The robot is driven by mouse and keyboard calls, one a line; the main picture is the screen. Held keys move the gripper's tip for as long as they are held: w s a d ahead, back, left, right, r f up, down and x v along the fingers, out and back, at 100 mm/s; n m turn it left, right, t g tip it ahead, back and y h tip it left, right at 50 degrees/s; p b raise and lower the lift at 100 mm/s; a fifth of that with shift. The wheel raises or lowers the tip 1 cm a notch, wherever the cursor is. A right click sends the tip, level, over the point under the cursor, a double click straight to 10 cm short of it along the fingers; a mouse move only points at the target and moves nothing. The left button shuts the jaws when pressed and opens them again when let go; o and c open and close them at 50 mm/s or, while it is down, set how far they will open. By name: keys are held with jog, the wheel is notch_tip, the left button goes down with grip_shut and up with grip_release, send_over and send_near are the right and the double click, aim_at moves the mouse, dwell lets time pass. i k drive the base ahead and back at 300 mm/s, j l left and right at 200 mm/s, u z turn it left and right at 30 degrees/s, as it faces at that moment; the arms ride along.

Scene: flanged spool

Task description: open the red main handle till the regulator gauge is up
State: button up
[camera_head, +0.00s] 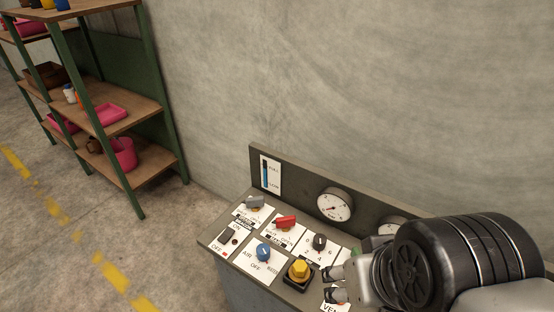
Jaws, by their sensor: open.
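The red handle (286,222) sits on a white label in the back row of the control panel (212,241). A round white gauge (334,205) with a dark needle is on the upright back plate behind it; its reading is too small to tell. A second gauge (392,228) to its right is partly hidden by my arm. My gripper (334,285) is open and empty at the panel's right front, to the right of the yellow knob and well apart from the red handle. It covers part of the panel's right side.
Near the red handle are a grey handle (254,202), a black knob (319,242), a blue knob (263,252), a yellow knob (299,270) and a rocker switch (227,235). A level strip (270,174) is on the back plate. Shelving (120,110) stands left; floor between is clear.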

aim_at(286, 220)
jog(key=i+j+u, duration=0.2)
jog(key=j, duration=0.3)
jog(key=i+j+u, duration=0.2)
jog(key=i+j, duration=0.25)
